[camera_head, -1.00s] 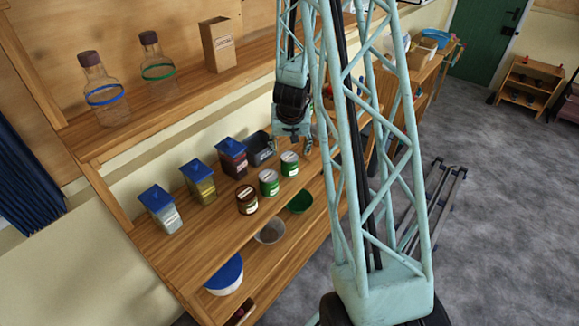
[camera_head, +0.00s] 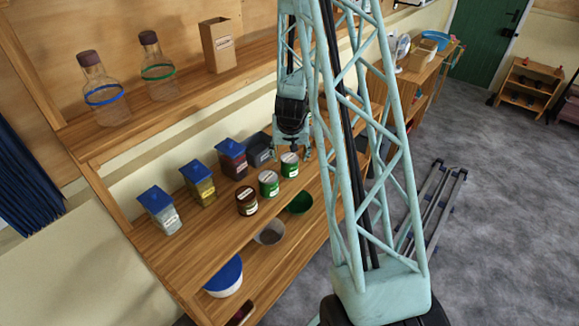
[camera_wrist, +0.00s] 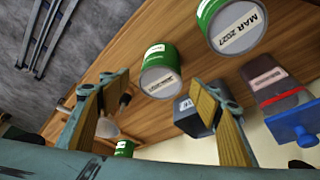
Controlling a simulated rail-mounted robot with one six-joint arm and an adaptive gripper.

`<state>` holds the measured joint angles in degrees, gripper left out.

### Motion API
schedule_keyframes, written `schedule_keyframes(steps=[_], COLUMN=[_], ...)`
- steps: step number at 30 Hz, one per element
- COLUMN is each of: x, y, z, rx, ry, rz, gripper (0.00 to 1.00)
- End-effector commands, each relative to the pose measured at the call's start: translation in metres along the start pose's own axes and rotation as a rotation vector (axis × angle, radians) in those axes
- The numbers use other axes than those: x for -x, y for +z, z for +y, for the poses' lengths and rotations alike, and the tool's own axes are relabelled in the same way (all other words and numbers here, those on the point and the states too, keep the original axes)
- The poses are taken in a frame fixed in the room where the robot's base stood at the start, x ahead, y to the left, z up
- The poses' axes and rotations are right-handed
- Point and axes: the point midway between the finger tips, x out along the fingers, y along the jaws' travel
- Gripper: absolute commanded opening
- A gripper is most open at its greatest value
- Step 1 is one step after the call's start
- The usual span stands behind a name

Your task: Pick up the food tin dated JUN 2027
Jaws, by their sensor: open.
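My gripper (camera_head: 292,153) is open and empty, with its fingers near the far green tin (camera_head: 289,165) on the shelf. In the wrist view, a green tin (camera_wrist: 159,72) lies ahead between and beyond the fingertips (camera_wrist: 150,93); the date on its end is too blurred to read. Another green tin (camera_wrist: 230,25), at upper right, has an end reading MAR 2027. A third green tin (camera_wrist: 124,148) shows partly at the bottom; its date is unreadable. In the head view, a second green tin (camera_head: 268,183) and a brown tin (camera_head: 247,201) stand in the row, dates unreadable.
Blue-lidded jars (camera_head: 232,158) stand along the back of the shelf, with a dark bin (camera_head: 259,148) beside them. Bowls (camera_head: 270,232) sit on the lower shelf. Bottles (camera_head: 104,92) and a paper box (camera_head: 219,45) stand on the upper shelf.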

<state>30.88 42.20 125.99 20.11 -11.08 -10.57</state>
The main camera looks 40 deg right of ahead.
Motion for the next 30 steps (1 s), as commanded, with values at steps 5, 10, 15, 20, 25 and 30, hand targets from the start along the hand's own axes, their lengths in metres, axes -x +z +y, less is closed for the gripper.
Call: schedule_keyframes(steps=[5, 10, 15, 20, 25, 30], x=[-0.001, -0.008, -0.018, -0.03, -0.042, -0.05], y=[0.0, 0.001, 0.002, 0.001, 0.002, 0.002], z=[0.0, 0.0, -0.001, -0.001, -0.001, -0.001], rx=[0.0, 0.001, 0.0, 0.001, 0.0, 0.0], ry=[0.0, 0.0, 0.0, 0.0, 0.0, 0.0], rz=[-0.001, -0.002, -0.002, -0.001, -0.002, -0.001], gripper=[0.57, 0.57, 0.57, 0.57, 0.57, 0.57])
